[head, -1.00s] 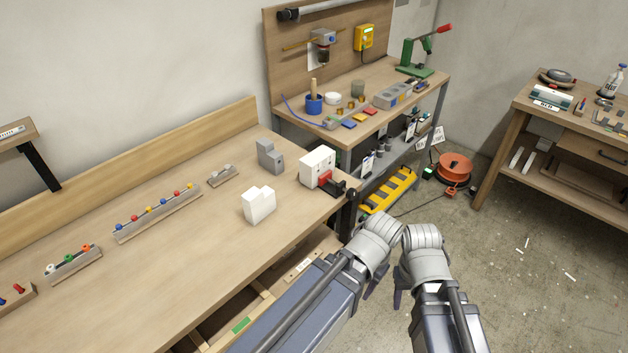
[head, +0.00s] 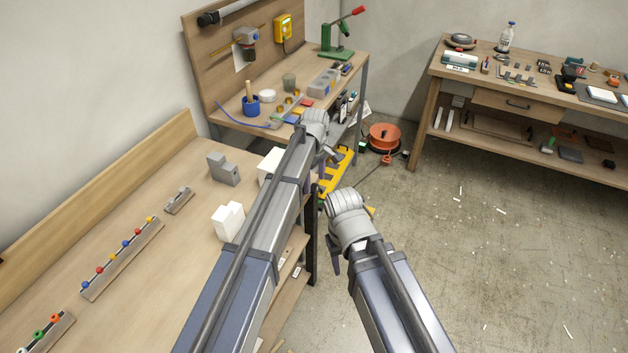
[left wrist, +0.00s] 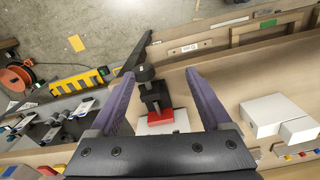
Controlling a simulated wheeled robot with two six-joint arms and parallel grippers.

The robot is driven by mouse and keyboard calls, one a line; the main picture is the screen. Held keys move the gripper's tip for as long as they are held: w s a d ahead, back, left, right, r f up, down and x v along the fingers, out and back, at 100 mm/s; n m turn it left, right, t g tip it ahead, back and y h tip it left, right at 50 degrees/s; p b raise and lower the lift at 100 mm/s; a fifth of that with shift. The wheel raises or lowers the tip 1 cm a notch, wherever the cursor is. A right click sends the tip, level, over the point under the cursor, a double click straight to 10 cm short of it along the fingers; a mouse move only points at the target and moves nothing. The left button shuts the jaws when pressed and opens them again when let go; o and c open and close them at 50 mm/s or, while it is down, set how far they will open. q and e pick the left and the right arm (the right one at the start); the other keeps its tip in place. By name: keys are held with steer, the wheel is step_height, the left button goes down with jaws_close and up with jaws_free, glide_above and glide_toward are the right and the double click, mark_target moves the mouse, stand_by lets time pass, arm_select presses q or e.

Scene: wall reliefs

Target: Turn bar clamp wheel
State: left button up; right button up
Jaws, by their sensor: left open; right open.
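The bar clamp shows in the left wrist view, with a red part (left wrist: 161,115), a dark body and a black wheel (left wrist: 147,74) at its outer end. It sits against a white block (left wrist: 160,128) at the bench edge. My left gripper (left wrist: 158,76) is open, its two purple fingers on either side of the clamp and wheel in this picture; I cannot tell whether they touch it. In the head view my left gripper (head: 328,160) is over the bench corner and its arm hides the clamp. My right gripper (head: 333,252) is open, lower, over the floor beside the bench.
On the bench stand a grey block (head: 223,170), another white block (head: 228,221) and a rack of coloured knobs (head: 122,258). A yellow case (head: 338,172) and an orange cable reel (head: 385,137) lie beyond. The floor at right is mostly clear.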

mark_target(315, 185)
arm_select(q)
steer(key=w, duration=0.1)
steer(key=w+n, duration=0.2)
steer(key=w, duration=0.1)
steer(key=shift+r, duration=0.35)
step_height(315, 185, down, 8)
steer(key=b, duration=0.7)
steer(key=shift+b, duration=0.3)
steer(key=shift+r, duration=0.1)
steer(key=shift+s, duration=0.1)
jaws_close()
